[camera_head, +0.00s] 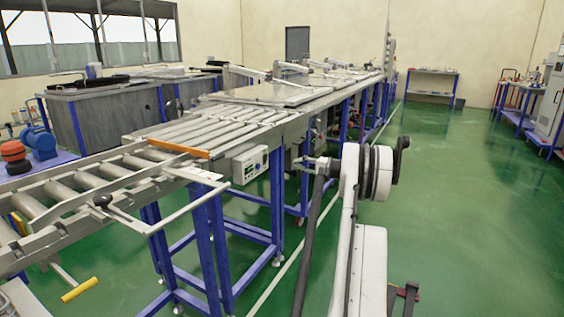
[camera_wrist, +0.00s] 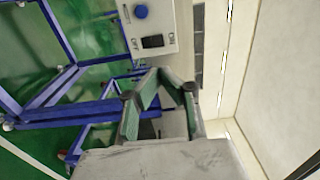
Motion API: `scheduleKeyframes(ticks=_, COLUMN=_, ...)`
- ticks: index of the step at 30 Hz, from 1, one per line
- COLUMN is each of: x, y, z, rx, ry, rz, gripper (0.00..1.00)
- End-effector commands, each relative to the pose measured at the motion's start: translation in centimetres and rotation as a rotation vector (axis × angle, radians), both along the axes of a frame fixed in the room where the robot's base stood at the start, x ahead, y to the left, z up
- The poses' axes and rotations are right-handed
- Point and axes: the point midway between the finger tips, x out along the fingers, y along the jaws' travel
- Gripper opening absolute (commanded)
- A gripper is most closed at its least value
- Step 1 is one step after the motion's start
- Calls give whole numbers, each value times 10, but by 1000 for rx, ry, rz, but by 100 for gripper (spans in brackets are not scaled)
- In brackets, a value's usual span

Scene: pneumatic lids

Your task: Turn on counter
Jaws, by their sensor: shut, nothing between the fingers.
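The counter is a pale grey box (camera_head: 250,165) mounted under the front edge of the conveyor line, with a small display and a blue knob on its front. In the wrist view part of the counter (camera_wrist: 165,18) shows at the top, with the blue knob and a black rocker switch (camera_wrist: 152,41); the rest is cut off by the frame. My gripper (camera_wrist: 165,75) is shut and empty, just below the switch in that picture, apparently apart from the box. In the head view my gripper (camera_head: 312,161) is to the right of the counter. I cannot tell the switch's position.
Blue frame legs (camera_head: 276,190) stand under the roller conveyor (camera_head: 100,177). An orange bar (camera_head: 178,148) lies across the conveyor near the counter. A thin rod (camera_head: 175,215) sticks out at the near left. The green floor (camera_head: 450,220) to the right is open.

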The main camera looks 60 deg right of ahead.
Motion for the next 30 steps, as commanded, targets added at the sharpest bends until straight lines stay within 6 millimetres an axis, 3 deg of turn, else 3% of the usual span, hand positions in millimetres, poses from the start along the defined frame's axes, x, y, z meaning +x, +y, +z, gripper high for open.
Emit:
scheduleKeyframes(ticks=18, x=105, y=10, z=-2, rx=0, ry=0, rz=3, gripper=0)
scheduleKeyframes(ticks=24, x=127, y=11, z=-1, rx=0, ry=0, rz=1, gripper=0)
scheduleKeyframes(ticks=30, x=134, y=12, z=0, rx=0, ry=0, rz=1, gripper=0)
